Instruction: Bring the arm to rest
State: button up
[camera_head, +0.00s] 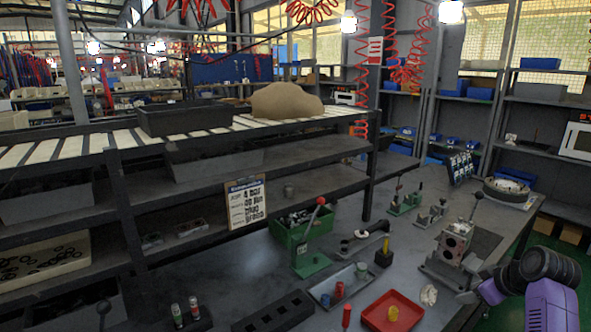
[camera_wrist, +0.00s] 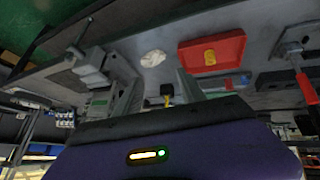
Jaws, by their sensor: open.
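My arm (camera_head: 552,285), purple with a dark joint, is folded low at the right edge of the head view, beside the bench's right side. My gripper (camera_wrist: 157,80) shows in the wrist view as two grey fingers set apart, with nothing between them. Behind the gap the wrist view shows bench top and a small black and yellow piece, apart from the fingers. The grey metal valve block (camera_head: 455,243) sits on a fixture on the bench, left of my arm; it appears at upper left in the wrist view.
A red tray (camera_head: 373,311) with a yellow part, a crumpled white cloth (camera_head: 429,295) and a grey tray (camera_head: 322,290) lie on the bench. A green lever press (camera_head: 308,258) and a green bin (camera_head: 283,232) stand farther left. Green floor shows right of the bench.

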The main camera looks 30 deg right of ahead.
jog(key=s+a+m+t+h, duration=0.1)
jog(key=a+m+t+h, duration=0.5)
jog(key=a, duration=2.2)
jog(key=s+a+r+n+t+y+b, duration=0.1)
jog(key=s+a+n+y, duration=0.5)
jog(key=s+a, duration=1.5)
jog(key=a+r+t+y, duration=0.1)
jog(key=a+y, duration=0.1)
jog(key=y, duration=0.1)
jog(key=shift+a+r+n, duration=0.15)
jog(key=shift+r+n, duration=0.15)
jog(key=shift+n, duration=0.1)
